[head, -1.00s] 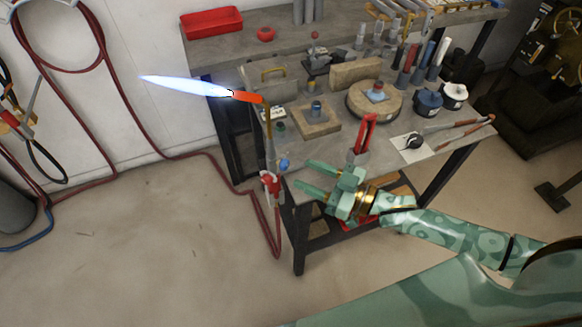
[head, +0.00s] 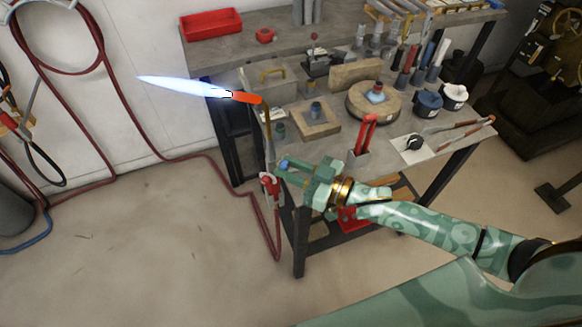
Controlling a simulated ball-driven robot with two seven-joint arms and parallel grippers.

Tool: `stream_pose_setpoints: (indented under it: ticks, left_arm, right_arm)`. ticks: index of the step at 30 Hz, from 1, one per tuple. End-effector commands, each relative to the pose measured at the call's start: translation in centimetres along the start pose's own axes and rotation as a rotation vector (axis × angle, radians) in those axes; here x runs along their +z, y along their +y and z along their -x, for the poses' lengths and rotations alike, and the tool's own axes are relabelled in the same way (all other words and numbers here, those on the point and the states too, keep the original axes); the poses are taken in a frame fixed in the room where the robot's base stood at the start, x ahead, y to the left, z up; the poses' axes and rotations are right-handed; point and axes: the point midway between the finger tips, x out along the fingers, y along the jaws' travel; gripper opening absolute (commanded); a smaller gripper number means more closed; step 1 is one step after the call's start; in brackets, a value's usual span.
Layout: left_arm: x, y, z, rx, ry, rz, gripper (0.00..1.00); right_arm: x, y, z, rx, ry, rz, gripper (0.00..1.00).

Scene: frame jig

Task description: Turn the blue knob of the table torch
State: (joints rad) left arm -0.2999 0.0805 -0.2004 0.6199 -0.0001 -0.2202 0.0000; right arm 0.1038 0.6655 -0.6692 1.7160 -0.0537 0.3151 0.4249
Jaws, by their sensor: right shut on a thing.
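The table torch (head: 267,130) stands at the left front corner of the workbench, with a brass tube and an orange-red nozzle. A long blue flame (head: 182,87) points left from the nozzle. The blue knob (head: 284,164) shows at the fingertips of my right gripper (head: 285,169). That gripper reaches in from the right, shut on the knob, and its fingers hide part of it. A red valve fitting (head: 270,185) with a red hose sits just below and left. My left gripper is not in view.
The grey workbench (head: 436,170) carries wooden blocks, a round turntable (head: 374,103), blue and white pots and several tools. Red pliers (head: 365,134) stand upright near its front edge, close to my right gripper.

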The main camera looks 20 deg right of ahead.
Motion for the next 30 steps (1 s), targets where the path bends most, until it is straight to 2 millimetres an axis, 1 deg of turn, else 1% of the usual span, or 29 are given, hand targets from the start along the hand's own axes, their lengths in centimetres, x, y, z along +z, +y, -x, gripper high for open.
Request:
stream_pose_setpoints:
  ticks: [8, 21, 30]
  left_arm:
    - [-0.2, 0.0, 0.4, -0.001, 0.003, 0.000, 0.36]
    - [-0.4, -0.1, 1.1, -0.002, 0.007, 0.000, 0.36]
    - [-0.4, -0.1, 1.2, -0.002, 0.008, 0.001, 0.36]
  right_arm:
    - [-0.1, 0.1, 0.0, 0.002, 0.005, 0.086, 0.01]
    - [0.0, 0.1, 0.0, 0.002, 0.022, 0.396, 0.01]
    - [0.0, 0.1, 0.0, 0.002, 0.030, 0.540, 0.01]
